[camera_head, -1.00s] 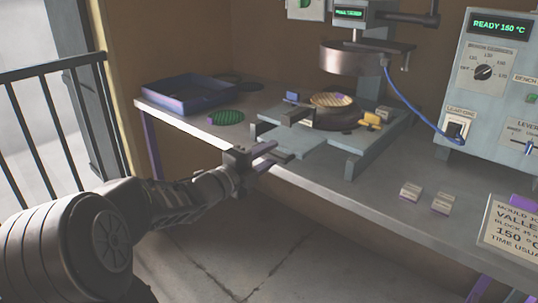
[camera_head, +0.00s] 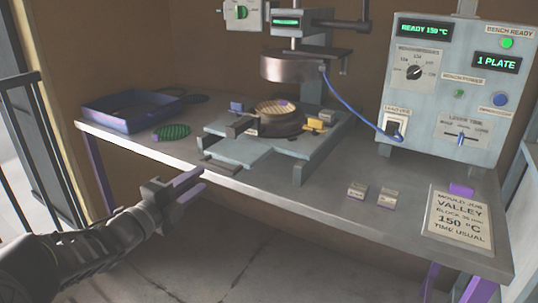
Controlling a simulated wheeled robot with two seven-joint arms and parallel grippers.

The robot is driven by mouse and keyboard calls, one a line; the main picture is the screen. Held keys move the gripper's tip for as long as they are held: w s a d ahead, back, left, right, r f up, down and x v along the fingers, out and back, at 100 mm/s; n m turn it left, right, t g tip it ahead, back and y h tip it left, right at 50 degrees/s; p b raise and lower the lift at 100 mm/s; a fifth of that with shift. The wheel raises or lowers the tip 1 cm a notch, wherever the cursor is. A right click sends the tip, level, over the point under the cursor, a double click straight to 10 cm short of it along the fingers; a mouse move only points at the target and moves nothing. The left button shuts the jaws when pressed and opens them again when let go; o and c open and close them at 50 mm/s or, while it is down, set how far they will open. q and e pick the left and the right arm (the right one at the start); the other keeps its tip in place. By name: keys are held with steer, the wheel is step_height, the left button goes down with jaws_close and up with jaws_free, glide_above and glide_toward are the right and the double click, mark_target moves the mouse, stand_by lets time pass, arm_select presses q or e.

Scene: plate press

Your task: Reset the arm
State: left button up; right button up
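My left arm comes in from the lower left. Its gripper (camera_head: 193,181) is in front of the bench's front edge, left of the press's front plate. Two fingers show with a gap between them, and nothing is seen held. My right gripper is not in view. The press has a round upper head (camera_head: 292,67) raised above a round lower block (camera_head: 274,125). A tan patterned disc (camera_head: 275,108) lies on the block. A flat grey slide plate (camera_head: 240,151) reaches toward the bench's front.
The bench (camera_head: 330,205) also bears a blue tray (camera_head: 135,124), a green ridged disc (camera_head: 174,132), two small blocks (camera_head: 357,191) and a job card (camera_head: 459,222). A control box (camera_head: 445,115) reads READY 150 °C and 1 PLATE. A railing stands at the left.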

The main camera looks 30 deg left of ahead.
arm_select(q)
steer(key=w+a+f+n+g+y, duration=0.1)
steer(key=w+f+n+g+y, duration=0.1)
steer(key=f+n, duration=0.5)
steer(key=w+a+f+n+g+y, duration=0.1)
steer(key=w+f+n+g+y, duration=0.15)
steer(key=f+n, duration=0.45)
steer(key=d+f+n+g+h, duration=0.25)
steer(key=d+f, duration=0.35)
steer(key=f, duration=0.3)
steer(key=d+f+n+g+h, duration=0.1)
steer(key=d+f+n, duration=0.2)
steer(key=d+f, duration=0.4)
steer(key=s+d+f+n+g+h, duration=0.25)
steer(key=s+d+f+g, duration=0.2)
steer(key=d+f, duration=0.95)
steer(key=s+d+f+m+g+h, duration=0.1)
steer(key=s+d+f+g+h, duration=0.1)
steer(key=s+d+f, duration=0.4)
steer(key=s+d+f+m+g+h, duration=0.1)
steer(key=s+d+g, duration=0.2)
steer(key=s+d, duration=0.65)
step_height(320, 180, up, 22)
steer(key=p, duration=2.1)
steer(key=shift+w+d+p, duration=0.3)
steer(key=shift+d+p, duration=0.1)
steer(key=shift+d, duration=0.05)
